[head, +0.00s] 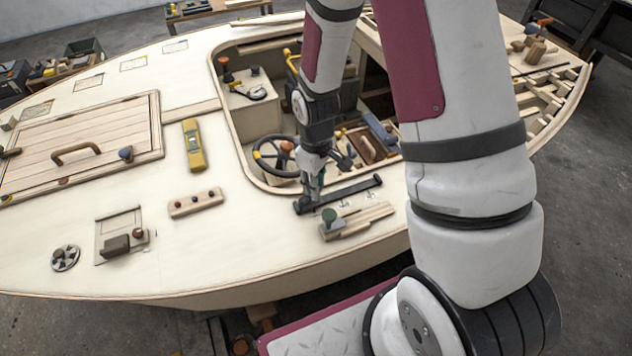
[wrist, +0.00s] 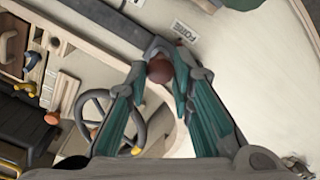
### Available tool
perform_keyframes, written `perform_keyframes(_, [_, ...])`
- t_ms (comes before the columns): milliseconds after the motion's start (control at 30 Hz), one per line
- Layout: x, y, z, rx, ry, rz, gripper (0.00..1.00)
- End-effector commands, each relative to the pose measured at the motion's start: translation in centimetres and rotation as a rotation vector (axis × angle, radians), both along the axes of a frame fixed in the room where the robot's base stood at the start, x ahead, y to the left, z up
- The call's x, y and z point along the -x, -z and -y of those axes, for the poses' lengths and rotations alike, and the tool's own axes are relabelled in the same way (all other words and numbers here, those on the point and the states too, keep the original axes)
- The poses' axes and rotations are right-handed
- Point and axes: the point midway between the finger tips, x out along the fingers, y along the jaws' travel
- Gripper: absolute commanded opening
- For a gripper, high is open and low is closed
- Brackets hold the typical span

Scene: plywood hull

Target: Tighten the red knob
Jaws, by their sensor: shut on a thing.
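The red knob (wrist: 159,71) shows as a dark brownish-red ball between the fingers in the wrist view, next to a dark grey bar. My gripper (wrist: 160,66) has its teal fingers on both sides of the knob and is shut on it. In the head view my gripper (head: 311,196) points down at the left end of the black bar (head: 350,192) on the deck, beside the cockpit opening. The knob is hidden there by the gripper. Its seat cannot be made out.
A steering wheel (head: 262,163) stands in the cockpit behind. A yellow level (head: 194,147) and a wooden strip with dark knobs (head: 195,203) lie left. Deck between them is clear.

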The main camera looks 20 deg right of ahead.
Motion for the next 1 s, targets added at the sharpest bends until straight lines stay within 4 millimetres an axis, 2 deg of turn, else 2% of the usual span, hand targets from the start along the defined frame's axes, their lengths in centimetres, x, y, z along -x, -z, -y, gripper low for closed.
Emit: perform_keyframes(1000, [-0.08, -0.2, -0.03, -0.001, 0.953, 0.003, 0.0])
